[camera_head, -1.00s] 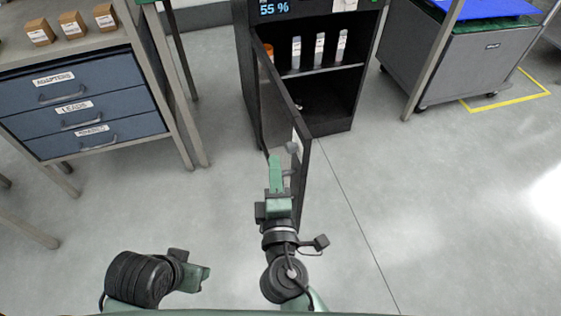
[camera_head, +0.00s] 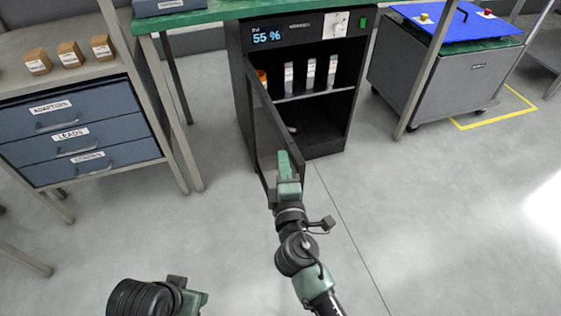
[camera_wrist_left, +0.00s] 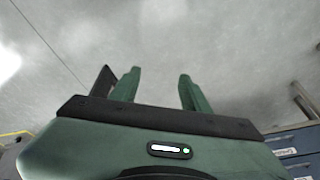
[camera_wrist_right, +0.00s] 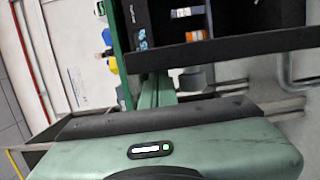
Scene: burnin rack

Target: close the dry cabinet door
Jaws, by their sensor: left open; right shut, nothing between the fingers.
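The dry cabinet (camera_head: 240,90) is black with a display reading 55 % and stands under a green-topped bench. Its door (camera_head: 262,130) is open, swung out toward me from the left side, with a dark see-through panel. My right gripper (camera_head: 285,160) is shut and empty, and in the head view it overlaps the door's free edge; I cannot tell whether it touches. In the right wrist view its fingers (camera_wrist_right: 157,88) are together, with a dark bar and a grey knob-like part (camera_wrist_right: 193,80) just beyond them. My left gripper (camera_wrist_left: 160,90) is open and empty over the floor, low in the head view.
Upright tubes (camera_head: 311,74) stand on the cabinet's shelf. A blue drawer unit (camera_head: 75,125) is at the left, with small boxes (camera_head: 70,54) on top. A grey wheeled cart (camera_head: 430,80) is at the right. The floor in front is clear.

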